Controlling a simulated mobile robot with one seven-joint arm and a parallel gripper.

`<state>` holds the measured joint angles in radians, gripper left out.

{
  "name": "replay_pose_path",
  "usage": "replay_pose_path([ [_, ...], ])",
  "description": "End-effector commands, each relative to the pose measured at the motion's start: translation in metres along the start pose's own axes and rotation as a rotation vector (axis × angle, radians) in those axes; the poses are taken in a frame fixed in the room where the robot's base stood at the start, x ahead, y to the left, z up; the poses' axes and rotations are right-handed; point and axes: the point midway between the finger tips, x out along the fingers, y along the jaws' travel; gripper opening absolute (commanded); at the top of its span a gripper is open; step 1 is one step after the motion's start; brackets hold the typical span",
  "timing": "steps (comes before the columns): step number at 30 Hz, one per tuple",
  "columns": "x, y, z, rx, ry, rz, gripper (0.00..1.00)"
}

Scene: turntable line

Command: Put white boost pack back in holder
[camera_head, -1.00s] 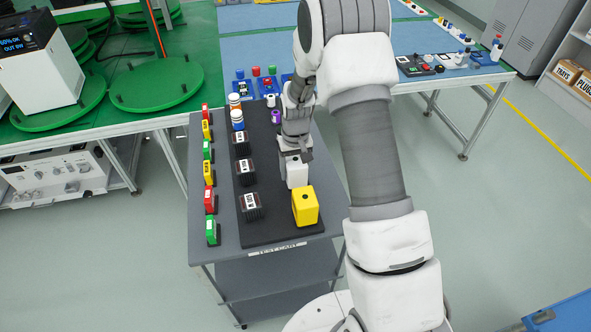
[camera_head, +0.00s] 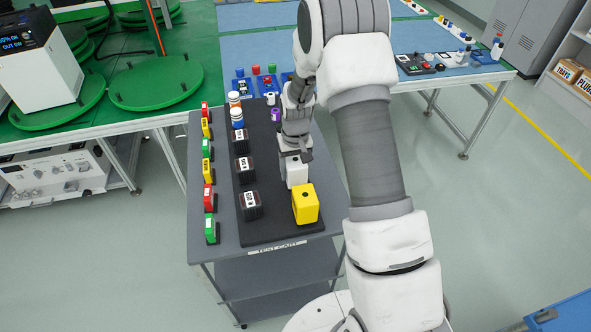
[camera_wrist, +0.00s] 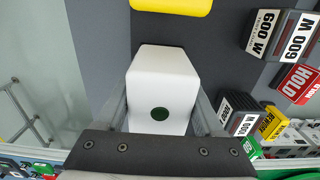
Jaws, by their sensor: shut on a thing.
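The white boost pack (camera_head: 297,172) is on the right side of the black mat on the test cart, just behind the yellow block. My gripper (camera_head: 293,157) points down over it and is shut on it. In the wrist view the white pack (camera_wrist: 162,80) fills the space between the fingers and shows a dark green dot on its near face. The pack looks upright, at mat level; whether its base touches the mat or sits in a holder is hidden.
The yellow block (camera_head: 305,204) stands close in front of the pack. Black load blocks (camera_head: 249,205) line the mat's left part. Red, yellow and green signs (camera_head: 209,197) stand along the cart's left edge. Small cylinders (camera_head: 237,118) stand at the back of the black mat (camera_head: 262,233).

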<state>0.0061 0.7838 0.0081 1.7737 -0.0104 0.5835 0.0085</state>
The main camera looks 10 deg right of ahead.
Motion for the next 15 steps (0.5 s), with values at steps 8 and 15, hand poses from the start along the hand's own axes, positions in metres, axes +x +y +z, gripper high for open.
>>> replay_pose_path([
  [8,0.0045,0.0,-0.0011,0.0,0.003,0.0,0.0],
  [15,0.0087,0.0,-0.0011,0.0,0.003,0.0,0.0],
])
